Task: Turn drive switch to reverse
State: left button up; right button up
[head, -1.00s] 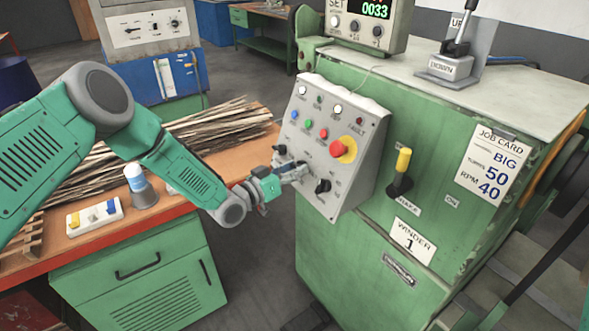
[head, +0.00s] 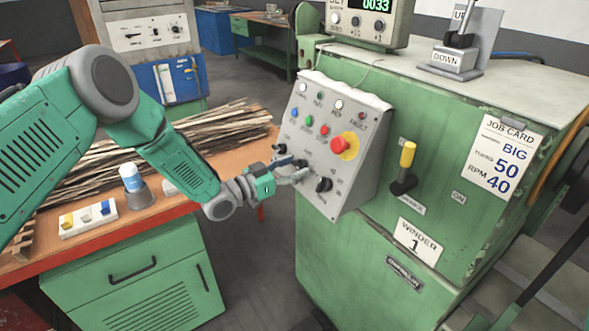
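The grey control panel (head: 340,125) is on the front of the green winder machine. It carries coloured buttons, a red emergency stop (head: 343,145) on yellow, and a row of black rotary switches along its lower part. One black switch (head: 324,185) is at the right of the row and another (head: 282,148) at the left. The labels are too small to read, so I cannot tell which is the drive switch. My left gripper (head: 297,169) is at the middle switch, its fingers apart, partly hiding that switch. I cannot tell whether they touch it. My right gripper is not in view.
A yellow-handled brake lever (head: 406,167) stands right of the panel. An UP/DOWN lever box (head: 450,62) and a counter display (head: 368,20) sit on top of the machine. The orange bench (head: 110,235) with sticks is at left. A floor gap separates bench and machine.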

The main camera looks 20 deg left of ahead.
pick_arm(q)
jog(key=shift+a, duration=0.1)
jog(key=v, duration=1.2)
jog(key=shift+w, duration=0.1)
jog(key=shift+f, duration=0.15)
